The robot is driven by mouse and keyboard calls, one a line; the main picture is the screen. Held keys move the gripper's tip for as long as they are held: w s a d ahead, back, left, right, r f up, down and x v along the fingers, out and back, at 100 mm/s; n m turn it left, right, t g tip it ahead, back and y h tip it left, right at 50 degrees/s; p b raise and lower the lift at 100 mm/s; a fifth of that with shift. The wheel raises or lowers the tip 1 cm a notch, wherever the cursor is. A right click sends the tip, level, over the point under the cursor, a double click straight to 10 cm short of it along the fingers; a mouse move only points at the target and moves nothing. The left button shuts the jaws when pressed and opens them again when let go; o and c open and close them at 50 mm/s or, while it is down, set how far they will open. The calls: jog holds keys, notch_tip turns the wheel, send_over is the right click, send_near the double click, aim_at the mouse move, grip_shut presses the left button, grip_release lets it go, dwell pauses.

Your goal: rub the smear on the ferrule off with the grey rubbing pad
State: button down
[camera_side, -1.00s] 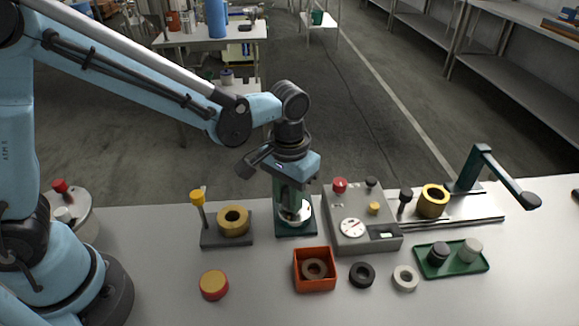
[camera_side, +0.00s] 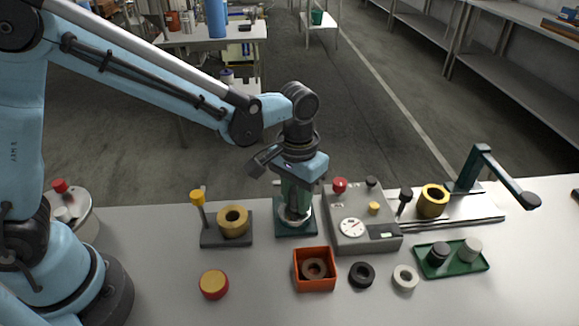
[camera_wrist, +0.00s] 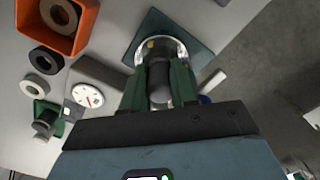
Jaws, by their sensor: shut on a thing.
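My gripper (camera_side: 296,205) points down at the shiny metal ferrule (camera_side: 284,217), which stands on a dark green square plate (camera_side: 308,231). In the wrist view, the green fingers (camera_wrist: 158,80) are shut on a dark grey cylinder (camera_wrist: 159,86), which looks like the rubbing pad. Its lower end is at or inside the round ferrule (camera_wrist: 172,43); I cannot tell whether it touches. A small yellowish spot (camera_wrist: 150,44) shows on the ferrule, perhaps the smear. The fingers hide part of the ferrule in the side view.
A grey box with a dial (camera_side: 340,240) stands close on the right. An orange bin (camera_side: 315,284) is in front. A brass ring on a block (camera_side: 233,220) stands left. A green tray (camera_side: 433,272) holds a dark piece and a light grey piece.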

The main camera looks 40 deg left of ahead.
jog(key=shift+w+a+r, duration=0.15)
jog(key=shift+w+a, duration=0.1)
jog(key=shift+a, duration=0.35)
jog(key=shift+s, duration=0.35)
jog(key=shift+s+d, duration=0.1)
jog(key=shift+s, duration=0.25)
jog(key=shift+s+d+f, duration=0.1)
jog(key=shift+d+f, duration=0.1)
jog(key=shift+d, duration=0.55)
jog(key=shift+w+d+r, duration=0.15)
jog(key=shift+w, duration=0.55)
jog(key=shift+w+a+f, duration=0.25)
jog(key=shift+a+f, duration=0.05)
jog(key=shift+a, duration=0.4)
jog(key=shift+s+a+r, duration=0.1)
jog(key=shift+a, duration=0.15)
jog(key=shift+s+d+r, duration=0.1)
jog(key=shift+s+d, duration=0.2)
jog(key=shift+s, duration=0.2)
jog(key=shift+d+r, duration=0.15)
jog(key=shift+r, duration=2.9)
